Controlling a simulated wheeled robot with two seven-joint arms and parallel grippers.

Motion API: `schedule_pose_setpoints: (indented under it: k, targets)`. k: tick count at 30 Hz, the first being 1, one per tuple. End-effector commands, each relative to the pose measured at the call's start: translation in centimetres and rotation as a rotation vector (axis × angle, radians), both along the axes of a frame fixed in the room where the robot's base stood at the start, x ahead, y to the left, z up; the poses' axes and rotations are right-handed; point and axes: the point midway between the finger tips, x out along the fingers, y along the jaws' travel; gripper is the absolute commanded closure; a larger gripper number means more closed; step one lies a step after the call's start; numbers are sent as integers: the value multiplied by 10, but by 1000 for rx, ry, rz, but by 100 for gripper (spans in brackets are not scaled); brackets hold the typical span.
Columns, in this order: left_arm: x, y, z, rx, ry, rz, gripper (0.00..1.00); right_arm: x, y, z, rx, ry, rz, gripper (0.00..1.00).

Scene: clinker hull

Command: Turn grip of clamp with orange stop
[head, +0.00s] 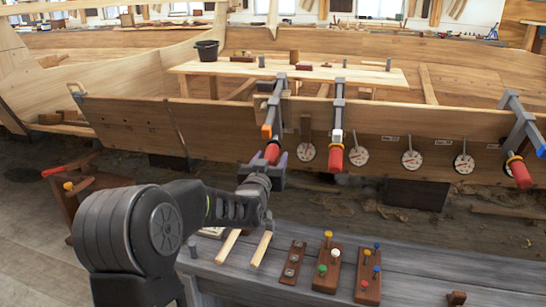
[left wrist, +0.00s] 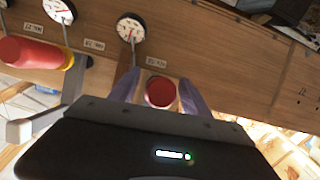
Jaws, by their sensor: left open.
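The left clamp (head: 276,108) sits on the hull's plank edge. It has an orange piece (head: 267,131) low on its bar and a red grip (head: 272,152) hanging below. My left gripper (head: 264,172) is open at this grip from below. In the left wrist view the grip's round red end (left wrist: 160,92) lies between the two spread fingers (left wrist: 160,82); contact cannot be told. The middle clamp (head: 338,105) has a white part and a red grip (head: 336,160). My right gripper is out of view.
Several round dials (head: 411,160) hang along the hull plank (head: 440,123). A neighbouring red grip with a yellow collar (left wrist: 30,53) lies left of my fingers in the wrist view. A grey bench (head: 440,270) in front carries wooden blocks with coloured knobs (head: 328,265).

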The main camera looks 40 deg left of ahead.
Motion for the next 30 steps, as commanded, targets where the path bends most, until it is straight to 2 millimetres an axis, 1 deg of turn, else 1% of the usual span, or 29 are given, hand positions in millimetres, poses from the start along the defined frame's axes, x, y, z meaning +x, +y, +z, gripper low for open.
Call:
schedule_pose_setpoints:
  k: [1,3,6,14,17,30]
  targets:
    - [7,3,-1,2,1,1,44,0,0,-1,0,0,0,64]
    - [13,6,-1,1,0,1,44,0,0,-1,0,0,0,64]
    - [19,9,0,0,0,1,44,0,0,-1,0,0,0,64]
    - [20,9,0,-1,0,1,44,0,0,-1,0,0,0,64]
    - [20,9,0,-1,0,1,51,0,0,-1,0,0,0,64]
    - [20,9,0,-1,0,0,87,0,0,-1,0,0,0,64]
